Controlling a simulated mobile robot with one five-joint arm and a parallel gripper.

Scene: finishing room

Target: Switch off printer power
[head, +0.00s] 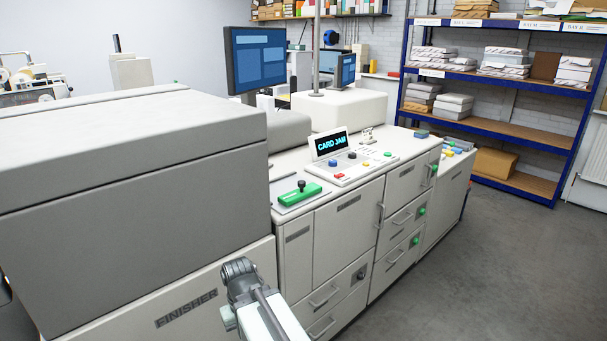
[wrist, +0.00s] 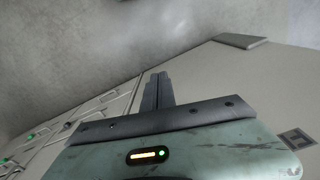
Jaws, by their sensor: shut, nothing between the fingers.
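The printer (head: 347,228) is a long pale machine with cabinet doors and drawers, right of the big grey unit marked FINISHER (head: 130,180). Its top panel carries a display (head: 330,143) reading CARD JAM, with blue, black, red, green and yellow buttons. A dark round control (head: 361,275) sits on a lower front panel, and green round ones (head: 421,211) sit further right. I cannot tell which is the power switch. My gripper (wrist: 157,78) is shut and empty in the wrist view, its fingers pointing toward the grey floor, beside a pale front surface. In the head view, my arm is at bottom centre.
A green block with a black knob (head: 300,191) lies on the printer top. Door handles (head: 380,216) stick out of the front. Blue shelving (head: 500,90) with paper stacks stands at the back right. The grey floor (head: 470,270) right of the printer is clear.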

